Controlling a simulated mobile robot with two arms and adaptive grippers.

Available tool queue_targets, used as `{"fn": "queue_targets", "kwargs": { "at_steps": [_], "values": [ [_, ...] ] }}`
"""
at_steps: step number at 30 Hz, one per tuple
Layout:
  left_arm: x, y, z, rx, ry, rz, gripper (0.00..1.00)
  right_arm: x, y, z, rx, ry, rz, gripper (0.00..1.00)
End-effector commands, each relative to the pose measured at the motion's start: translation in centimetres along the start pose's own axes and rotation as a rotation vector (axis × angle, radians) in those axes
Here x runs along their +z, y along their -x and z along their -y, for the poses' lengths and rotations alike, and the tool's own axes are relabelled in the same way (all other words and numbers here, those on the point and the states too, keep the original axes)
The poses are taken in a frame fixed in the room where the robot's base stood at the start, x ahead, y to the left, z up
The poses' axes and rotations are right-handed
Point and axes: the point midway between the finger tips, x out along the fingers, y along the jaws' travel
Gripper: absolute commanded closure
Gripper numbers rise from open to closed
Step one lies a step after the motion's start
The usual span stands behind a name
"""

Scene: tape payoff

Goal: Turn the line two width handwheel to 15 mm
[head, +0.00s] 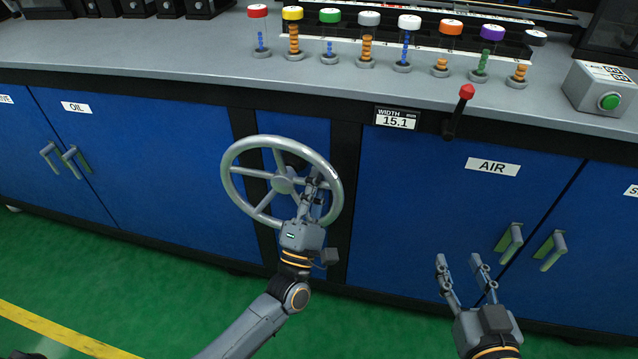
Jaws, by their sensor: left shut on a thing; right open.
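The grey spoked handwheel (238,147) is mounted on the front of the blue cabinet, left of centre in the head view. My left gripper (312,185) is shut on the handwheel at its lower right part; the fingers partly hide the spokes there, and I cannot tell exactly which part they grip. The width display (396,118) to the right of the wheel reads 15.1. My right gripper (462,262) is open and empty in front of the AIR cabinet door, apart from the door handles.
A red-knobbed lever (466,92) sticks out at the counter edge right of the display. Several coloured-cap tubes (369,40) stand on the grey counter (150,50). A box with a green button (605,90) stands at the right. Door handles (512,242) protrude near my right gripper.

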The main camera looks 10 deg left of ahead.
Motion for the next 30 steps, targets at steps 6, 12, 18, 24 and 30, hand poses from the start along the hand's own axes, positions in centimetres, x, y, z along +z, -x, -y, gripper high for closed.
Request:
{"fn": "queue_targets", "kwargs": {
  "at_steps": [6, 12, 18, 24, 30],
  "values": [
    [-0.1, 0.4, 0.1, -0.001, 0.011, -0.009, 1.0, 0.0, 0.0, 0.0, 0.0, 0.0, -0.003, 0.55],
    [-0.1, 0.4, 0.1, -0.001, 0.011, -0.009, 1.0, 0.0, 0.0, 0.0, 0.0, 0.0, -0.004, 0.55],
    [-0.1, 0.3, 0.1, 0.0, 0.009, -0.008, 0.64, 0.0, 0.0, 0.0, 0.0, -0.001, -0.004, 0.55],
    [0.0, 0.1, 0.0, 0.001, 0.008, -0.006, 0.64, -0.1, 0.0, 0.1, -0.001, -0.001, -0.005, 0.55],
    [-0.1, 1.1, 0.1, -0.002, 0.007, -0.006, 0.64, -0.2, -0.1, 0.1, -0.002, 0.0, -0.007, 0.55]
  ]
}}
